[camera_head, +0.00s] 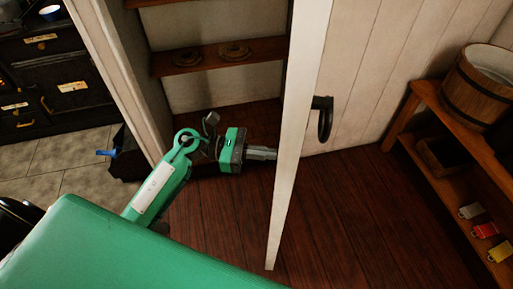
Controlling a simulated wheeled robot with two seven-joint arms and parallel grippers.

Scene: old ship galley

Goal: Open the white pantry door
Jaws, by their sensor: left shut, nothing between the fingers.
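The white pantry door (292,140) stands ajar and is seen nearly edge-on in the middle of the head view. Its dark curved handle (324,118) is on the right-hand face. My left gripper (274,153) is shut and empty. It reaches in from the left on the pantry side of the door, with its fingertips close to the door's inner face; I cannot tell whether they touch it. The pantry opening with wooden shelves (215,57) shows behind the gripper. My right gripper is not in view.
A wooden rack (450,128) with a wooden bucket (483,85) and several coloured tags stands at the right. Dark drawers (60,75) are at the upper left. The dark plank floor (370,220) right of the door is clear.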

